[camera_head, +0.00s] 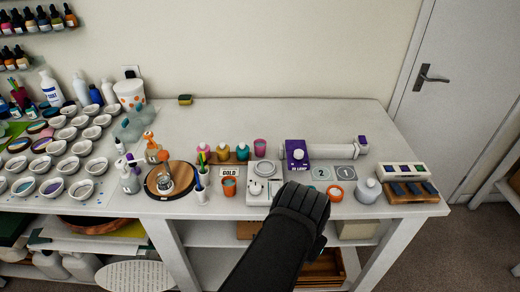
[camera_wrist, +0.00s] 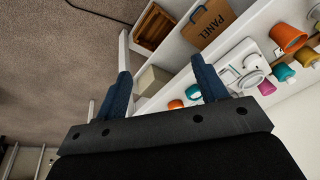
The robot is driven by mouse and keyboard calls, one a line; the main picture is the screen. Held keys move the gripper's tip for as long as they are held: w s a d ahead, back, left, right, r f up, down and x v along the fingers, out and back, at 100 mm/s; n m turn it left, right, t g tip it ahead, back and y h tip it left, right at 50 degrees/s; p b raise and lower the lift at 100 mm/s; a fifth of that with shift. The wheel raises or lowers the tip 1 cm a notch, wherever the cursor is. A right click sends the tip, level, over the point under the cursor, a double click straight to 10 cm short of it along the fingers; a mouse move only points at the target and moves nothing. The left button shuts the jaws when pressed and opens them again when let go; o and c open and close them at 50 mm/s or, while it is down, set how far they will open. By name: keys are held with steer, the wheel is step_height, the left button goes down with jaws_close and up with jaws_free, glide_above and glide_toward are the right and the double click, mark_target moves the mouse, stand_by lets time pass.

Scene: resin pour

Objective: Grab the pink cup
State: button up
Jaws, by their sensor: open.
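In the wrist view, a magenta cup (camera_wrist: 266,88) at the right appears to be the same one. My gripper (camera_head: 303,200) is over the table's front edge, nearer the front and right of the pink cup, and apart from it. In the wrist view my gripper (camera_wrist: 163,72) has its two blue fingers wide apart with nothing between them.
An orange cup (camera_head: 229,187) stands left of the scale. A purple device (camera_head: 297,153) is right of the pink cup. The table behind the cup (camera_head: 270,112) is clear.

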steer(key=m+g+y, duration=0.1)
step_height(320, 180, up, 8)
steer(key=n+g+h, duration=0.2)
steer(key=n, duration=2.7)
glide_above(260, 149)
steer(key=w+a, duration=0.2)
steer(key=f, duration=0.5)
steer(key=d+f, duration=0.1)
steer(key=f, duration=0.5)
steer(key=d+f, duration=0.1)
steer(key=f, duration=0.4)
steer(key=shift+w+f, duration=0.1)
steer(key=shift+f, duration=0.25)
steer(key=c, duration=1)
